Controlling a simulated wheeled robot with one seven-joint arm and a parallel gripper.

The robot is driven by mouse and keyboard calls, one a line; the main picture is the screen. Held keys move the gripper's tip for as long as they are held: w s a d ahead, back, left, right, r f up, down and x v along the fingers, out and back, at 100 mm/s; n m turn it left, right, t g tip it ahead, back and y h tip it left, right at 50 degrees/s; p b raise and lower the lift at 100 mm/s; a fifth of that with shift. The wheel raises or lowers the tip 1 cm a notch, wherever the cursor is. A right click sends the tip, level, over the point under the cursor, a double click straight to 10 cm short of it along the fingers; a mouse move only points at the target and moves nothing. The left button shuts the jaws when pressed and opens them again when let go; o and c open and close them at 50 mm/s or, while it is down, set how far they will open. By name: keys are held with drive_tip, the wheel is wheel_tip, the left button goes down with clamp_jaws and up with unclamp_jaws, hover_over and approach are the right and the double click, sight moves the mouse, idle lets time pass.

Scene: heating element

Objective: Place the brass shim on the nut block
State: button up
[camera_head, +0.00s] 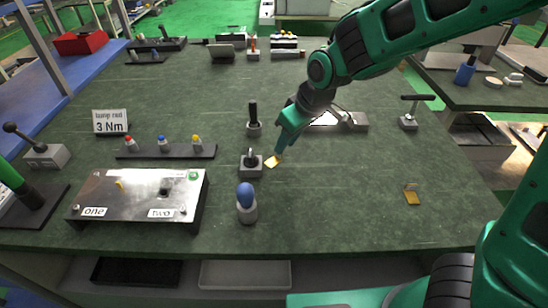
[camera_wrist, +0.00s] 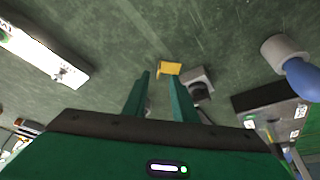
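A small flat brass-coloured shim (camera_head: 272,161) shows at the tip of my gripper (camera_head: 279,152), just right of a grey block with an upright stud, which looks like the nut block (camera_head: 251,167). In the wrist view, the shim (camera_wrist: 169,68) is just beyond the fingertips, nearer the right finger, with the nut block (camera_wrist: 197,84) close beside it. My gripper (camera_wrist: 160,76) has its fingers apart, with table visible between them. Whether the shim touches a finger or the table is unclear. A second brass-coloured piece (camera_head: 411,196) with a raised tab lies apart on the right.
A blue-topped cylinder (camera_head: 246,203) stands in front of the nut block. A black-handled tool (camera_head: 254,120) stands behind it. A metal plate marked one and two (camera_head: 138,190) and a strip of coloured knobs (camera_head: 165,150) are left. The table right of the block is mostly clear.

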sight(273, 159)
drive_tip(key=shift+w+x, duration=0.15)
drive_tip(key=shift+x, duration=1.15)
drive_tip(key=shift+w+x, duration=0.2)
drive_tip(key=shift+x, duration=1.1)
drive_tip(key=shift+a+r, duration=0.15)
clamp_jaws()
